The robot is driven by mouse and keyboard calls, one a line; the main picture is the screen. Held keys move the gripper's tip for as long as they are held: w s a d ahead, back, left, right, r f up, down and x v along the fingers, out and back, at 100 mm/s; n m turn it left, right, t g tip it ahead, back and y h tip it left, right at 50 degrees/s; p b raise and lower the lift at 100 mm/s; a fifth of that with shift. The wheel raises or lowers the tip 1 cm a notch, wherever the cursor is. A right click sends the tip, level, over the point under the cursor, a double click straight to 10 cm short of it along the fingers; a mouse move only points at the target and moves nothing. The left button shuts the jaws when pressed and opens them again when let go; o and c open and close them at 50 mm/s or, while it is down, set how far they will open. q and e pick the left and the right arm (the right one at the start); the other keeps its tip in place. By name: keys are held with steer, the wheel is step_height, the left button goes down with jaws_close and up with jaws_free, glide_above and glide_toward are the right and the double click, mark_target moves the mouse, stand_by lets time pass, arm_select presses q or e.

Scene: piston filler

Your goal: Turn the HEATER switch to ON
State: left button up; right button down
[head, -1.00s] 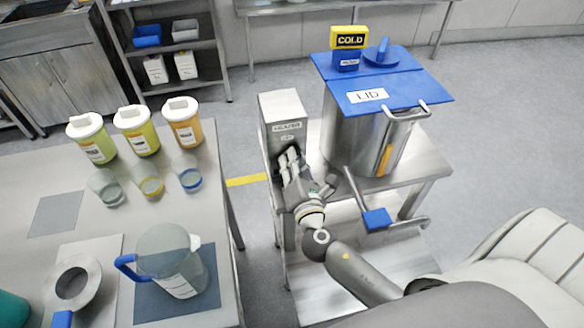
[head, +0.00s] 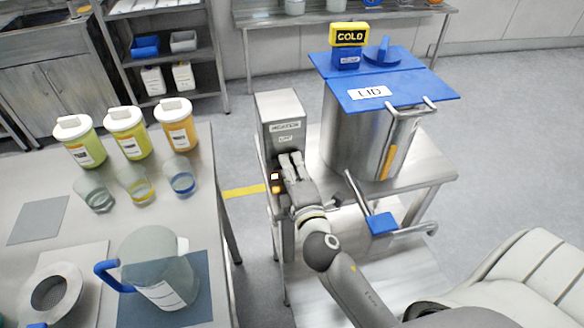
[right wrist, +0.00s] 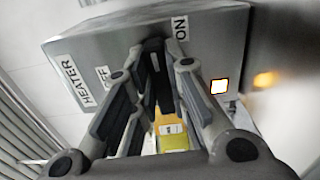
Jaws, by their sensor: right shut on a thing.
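The grey heater box (head: 279,106) stands at the left edge of the steel stand. In the right wrist view its face (right wrist: 125,42) carries HEATER, OFF and ON labels. My right gripper (head: 291,163) is at the front of this box, shut on the HEATER switch (right wrist: 156,62). The fingers hide most of the switch; its dark part lies between the OFF and ON labels, nearer ON. A lamp (right wrist: 219,86) on the box glows; it also shows lit in the head view (head: 276,190). My left gripper is not in view.
Right of the box stands a steel vessel (head: 352,135) with a blue lid (head: 415,90) and a yellow COLD display (head: 349,34). A blue-ended lever (head: 382,223) juts out in front. The left table holds jars, cups and a pitcher (head: 160,268).

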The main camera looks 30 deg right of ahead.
steer(key=shift+f+m, duration=0.1)
steer(key=shift+m, duration=0.3)
steer(key=c, duration=1.4)
jaws_free()
steer(key=shift+c, duration=0.2)
steer(key=v, duration=0.7)
steer(key=shift+s, duration=0.25)
